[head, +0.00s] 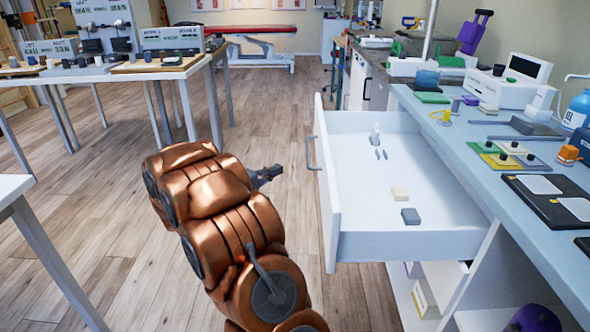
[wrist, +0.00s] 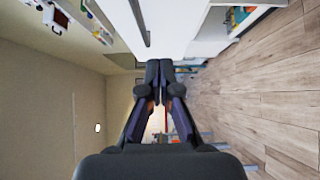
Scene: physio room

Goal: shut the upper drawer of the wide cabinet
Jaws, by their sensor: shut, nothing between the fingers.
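The upper drawer (head: 329,205) of the wide white cabinet (head: 470,262) is pulled far out. Its white front faces left and carries a grey bar handle (head: 313,152). In the wrist view, the white drawer front (wrist: 180,28) and the grey handle (wrist: 138,22) show at the top, ahead of the fingertips. My gripper (head: 279,171) is shut and empty. In the head view it is left of the handle, with a visible gap between them. The wrist view shows its fingertips (wrist: 159,68) together. The drawer's inside is in plain view.
Several small items, including a cream block (head: 400,193) and a grey block (head: 410,216), lie in the drawer. The worktop (head: 465,150) above holds devices and pads. A white table (head: 12,188) edge is at the left. The wooden floor (head: 110,200) between is clear.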

